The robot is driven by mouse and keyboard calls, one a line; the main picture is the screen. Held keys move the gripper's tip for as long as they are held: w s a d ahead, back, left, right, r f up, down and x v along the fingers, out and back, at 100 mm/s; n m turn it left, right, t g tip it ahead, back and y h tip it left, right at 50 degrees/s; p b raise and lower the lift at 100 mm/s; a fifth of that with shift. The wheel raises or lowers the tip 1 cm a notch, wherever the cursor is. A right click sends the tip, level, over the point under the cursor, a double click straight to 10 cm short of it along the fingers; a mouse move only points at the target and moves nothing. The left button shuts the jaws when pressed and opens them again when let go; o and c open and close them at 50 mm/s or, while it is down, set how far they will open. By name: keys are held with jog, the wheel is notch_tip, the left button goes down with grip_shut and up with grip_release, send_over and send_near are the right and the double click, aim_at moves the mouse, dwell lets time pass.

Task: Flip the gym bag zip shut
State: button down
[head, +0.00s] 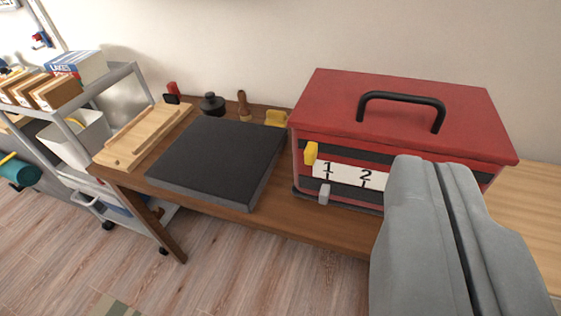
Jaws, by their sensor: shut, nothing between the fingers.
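The red gym bag (400,95), box-shaped with a black handle (402,100) on top, stands on the wooden desk at the right. Its front has dark bands and a white strip (348,176) marked 1 and 2. A yellow tab (311,153) sits at the left end of the strip, with a small grey tab (324,194) below it. I cannot tell which of these is the zip pull. My gripper (433,162) is shut and empty, in front of the bag's right half. It hides the right part of the strip.
A dark flat slab (215,155) lies on the desk (300,228) left of the bag. A wooden tray (145,135), a black pot (212,103) and small items stand around it. A grey trolley shelf (100,90) is at the left. Bare floor lies in front.

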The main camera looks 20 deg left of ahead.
jog(key=w+a+f+g, duration=0.3)
jog(key=w+a+g, duration=0.1)
jog(key=w, duration=0.2)
jog(key=w+a+f+g, duration=0.3)
jog(key=w+a+f, duration=0.15)
jog(key=w, duration=0.25)
jog(key=m+g+h, duration=0.1)
jog(key=g+h, duration=0.3)
jog(key=h, duration=0.2)
send_near(311, 153)
jog(key=a, duration=0.8)
jog(key=shift+w+a+r, duration=0.15)
jog(key=shift+w+r, duration=0.05)
jog(key=w+d+f, duration=0.3)
jog(key=d+f, duration=0.5)
jog(key=shift+w+d, duration=0.35)
jog(key=shift+d, duration=0.05)
